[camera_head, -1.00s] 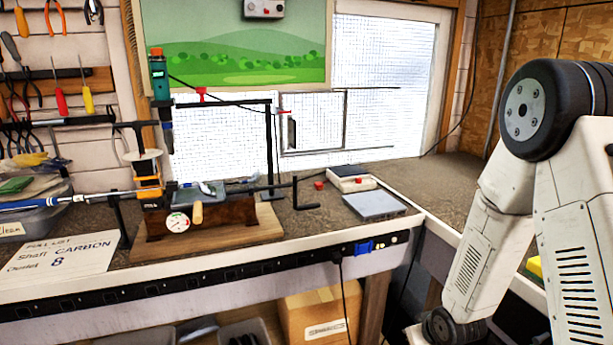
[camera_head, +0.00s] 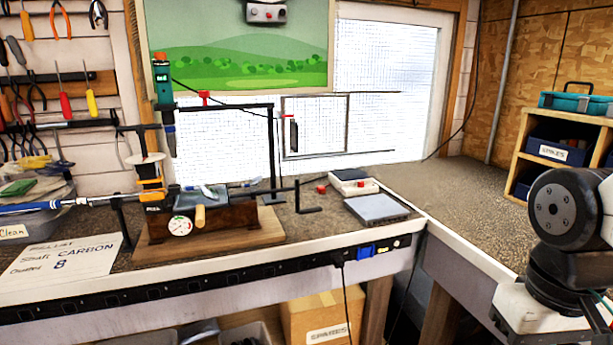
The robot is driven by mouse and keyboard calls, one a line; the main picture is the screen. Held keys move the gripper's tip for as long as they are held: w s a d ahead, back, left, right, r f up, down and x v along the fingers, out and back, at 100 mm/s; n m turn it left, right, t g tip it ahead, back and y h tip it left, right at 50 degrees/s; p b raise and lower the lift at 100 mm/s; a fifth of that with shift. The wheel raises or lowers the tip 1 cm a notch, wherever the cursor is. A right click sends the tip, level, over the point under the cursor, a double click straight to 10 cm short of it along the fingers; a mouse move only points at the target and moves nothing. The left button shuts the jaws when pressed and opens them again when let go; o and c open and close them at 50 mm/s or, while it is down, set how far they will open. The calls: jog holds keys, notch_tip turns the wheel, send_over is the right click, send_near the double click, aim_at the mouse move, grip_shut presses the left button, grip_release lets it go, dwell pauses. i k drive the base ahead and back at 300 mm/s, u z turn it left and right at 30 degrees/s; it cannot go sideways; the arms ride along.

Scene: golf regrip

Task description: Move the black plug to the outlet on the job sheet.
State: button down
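The black plug (camera_head: 338,264) sits at the black outlet strip (camera_head: 215,284) along the bench's front edge, right of its middle. The job sheet (camera_head: 62,259) lies at the bench's front left. My arm shows at the right edge, well apart from the plug. My gripper is not in view.
A blue switch or plug (camera_head: 364,249) sits on the strip right of the black plug. A wooden fixture (camera_head: 215,225) with a dial, clamp and shaft stands on the bench. A grey flat box (camera_head: 377,209) lies to its right. A cardboard box (camera_head: 318,315) is below. The right bench top is mostly clear.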

aim_at(338, 262)
jog(key=z, duration=0.3)
jog(key=k, duration=0.3)
jog(key=u, duration=1.6)
jog(key=i, duration=1.45)
jog(key=z, duration=2.05)
jog(key=i, duration=0.2)
jog(key=u, duration=0.25)
